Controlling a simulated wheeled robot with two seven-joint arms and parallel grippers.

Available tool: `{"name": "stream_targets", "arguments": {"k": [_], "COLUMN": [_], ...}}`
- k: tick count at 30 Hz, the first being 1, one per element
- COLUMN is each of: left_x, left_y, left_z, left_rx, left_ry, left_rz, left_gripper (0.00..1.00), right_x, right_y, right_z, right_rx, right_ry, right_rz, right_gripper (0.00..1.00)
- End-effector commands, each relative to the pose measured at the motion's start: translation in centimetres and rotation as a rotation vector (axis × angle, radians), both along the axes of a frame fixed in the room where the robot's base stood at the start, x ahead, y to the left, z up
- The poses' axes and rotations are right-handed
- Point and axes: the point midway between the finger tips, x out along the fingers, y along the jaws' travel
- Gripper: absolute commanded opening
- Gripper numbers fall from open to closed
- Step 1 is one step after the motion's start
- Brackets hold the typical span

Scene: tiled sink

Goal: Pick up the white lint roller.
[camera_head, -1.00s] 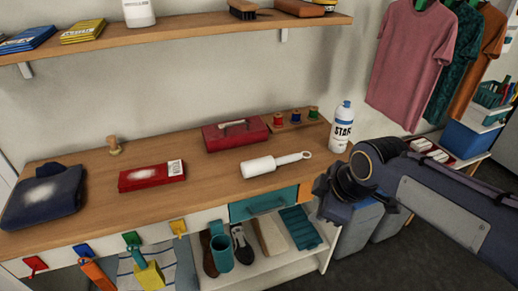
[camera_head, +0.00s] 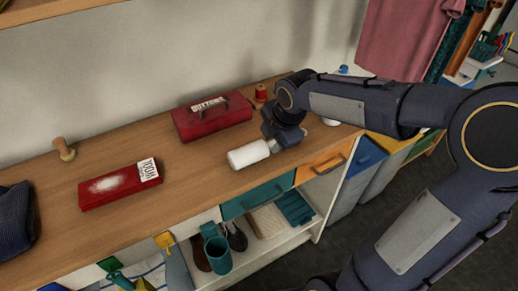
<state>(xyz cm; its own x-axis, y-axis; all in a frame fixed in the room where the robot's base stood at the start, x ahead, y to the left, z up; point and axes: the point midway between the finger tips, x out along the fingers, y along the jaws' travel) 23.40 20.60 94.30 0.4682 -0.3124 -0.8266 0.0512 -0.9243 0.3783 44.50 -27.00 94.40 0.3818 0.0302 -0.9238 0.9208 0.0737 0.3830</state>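The white lint roller (camera_head: 249,154) lies on the wooden counter near its front edge. Its white cylinder shows, pointing left, while its handle is hidden behind my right gripper. My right gripper (camera_head: 281,143) is down at the handle end of the roller, with my arm reaching in from the right. Its fingers are dark and too hidden to show whether they are closed on the handle. My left gripper is not in view.
A red button box (camera_head: 212,116) stands behind the roller. A red spool (camera_head: 260,93) is near my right wrist. A red packet (camera_head: 120,185) and a wooden stamp (camera_head: 63,149) are to the left. Bare counter (camera_head: 195,165) lies left of the roller.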

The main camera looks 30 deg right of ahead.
Motion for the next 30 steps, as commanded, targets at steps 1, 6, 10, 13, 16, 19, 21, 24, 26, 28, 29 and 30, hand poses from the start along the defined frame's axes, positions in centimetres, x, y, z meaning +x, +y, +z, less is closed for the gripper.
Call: {"name": "stream_targets", "arguments": {"k": [1,6,10,13,16,19,21,24,26,28,29,30], "left_x": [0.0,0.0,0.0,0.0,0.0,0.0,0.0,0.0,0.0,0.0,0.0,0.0], "left_y": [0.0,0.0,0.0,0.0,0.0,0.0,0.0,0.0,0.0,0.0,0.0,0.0], "left_z": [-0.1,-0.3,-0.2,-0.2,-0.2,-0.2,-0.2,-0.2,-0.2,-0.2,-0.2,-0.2], "left_rx": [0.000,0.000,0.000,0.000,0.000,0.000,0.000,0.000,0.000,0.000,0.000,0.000], "left_ry": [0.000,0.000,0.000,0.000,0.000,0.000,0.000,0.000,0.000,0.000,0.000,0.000], "left_rz": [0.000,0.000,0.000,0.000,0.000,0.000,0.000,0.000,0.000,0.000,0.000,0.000], "left_gripper": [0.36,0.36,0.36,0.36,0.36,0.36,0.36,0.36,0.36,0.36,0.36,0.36], "right_x": [0.3,0.9,0.9,0.9,0.9,0.9,0.9,0.9,0.9,0.9,0.9,1.0], "right_y": [0.0,0.0,0.0,0.0,0.0,0.0,0.0,0.0,0.0,0.0,0.0,0.0], "right_z": [-0.9,-2.3,-2.3,-2.3,-2.3,-2.3,-2.3,-2.3,-2.3,-2.2,-2.2,-2.0], "right_rx": [0.000,0.000,0.000,0.000,0.000,0.000,0.000,0.000,0.000,0.000,0.000,0.001], "right_ry": [0.005,0.001,0.000,0.000,0.000,0.000,0.000,0.000,0.000,-0.001,-0.001,-0.002], "right_rz": [-0.001,-0.001,-0.001,-0.001,-0.001,-0.001,-0.001,-0.001,-0.001,-0.001,-0.001,-0.001], "right_gripper": [0.33,0.33,0.33,0.33,0.20,0.07,0.00,0.00,0.00,0.00,0.00,0.00]}}
